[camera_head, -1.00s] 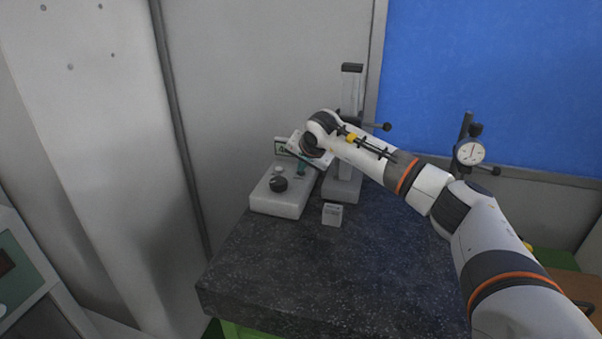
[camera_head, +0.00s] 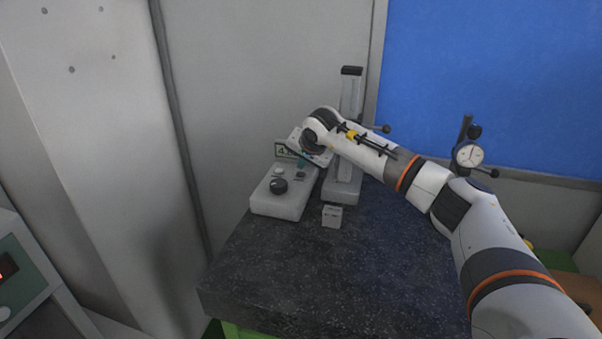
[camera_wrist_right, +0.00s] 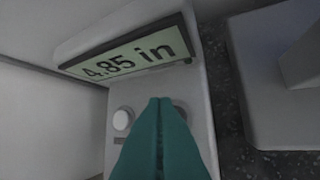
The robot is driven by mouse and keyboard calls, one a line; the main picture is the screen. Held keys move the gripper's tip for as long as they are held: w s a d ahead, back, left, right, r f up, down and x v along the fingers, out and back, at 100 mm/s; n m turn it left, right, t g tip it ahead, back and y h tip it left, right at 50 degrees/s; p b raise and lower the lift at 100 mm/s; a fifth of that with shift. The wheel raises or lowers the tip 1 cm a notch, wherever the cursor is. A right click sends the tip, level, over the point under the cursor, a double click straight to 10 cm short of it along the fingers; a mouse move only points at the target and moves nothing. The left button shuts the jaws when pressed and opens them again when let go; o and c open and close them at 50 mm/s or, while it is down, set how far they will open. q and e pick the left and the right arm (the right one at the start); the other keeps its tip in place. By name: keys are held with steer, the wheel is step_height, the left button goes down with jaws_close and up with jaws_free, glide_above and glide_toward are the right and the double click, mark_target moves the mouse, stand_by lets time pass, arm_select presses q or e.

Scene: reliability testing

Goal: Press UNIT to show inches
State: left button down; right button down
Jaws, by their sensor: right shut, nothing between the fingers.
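The white gauge unit (camera_head: 275,203) sits on the dark granite table, with a black knob (camera_head: 278,186) and a white round button (camera_head: 279,171) on top. Its display (camera_head: 284,150) is partly hidden by my right wrist; in the right wrist view the display (camera_wrist_right: 130,58) reads "4.85 in". My right gripper (camera_head: 301,162) is over the panel below the display. In the right wrist view its teal fingers (camera_wrist_right: 160,100) are shut and empty, right of the white button (camera_wrist_right: 122,119). They partly cover another button, so I cannot tell if they touch it. My left gripper is not in view.
A grey stand with a column (camera_head: 350,100) rises right behind my right wrist. A small white block (camera_head: 332,215) lies in front of it. A dial gauge (camera_head: 469,155) stands at the right. The front of the granite table (camera_head: 300,275) is clear.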

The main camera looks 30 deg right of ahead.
mark_target(302, 175)
steer(key=shift+r, duration=0.1)
steer(key=shift+r+p, duration=1.7)
steer(key=shift+r, duration=0.75)
steer(key=shift+f, duration=0.15)
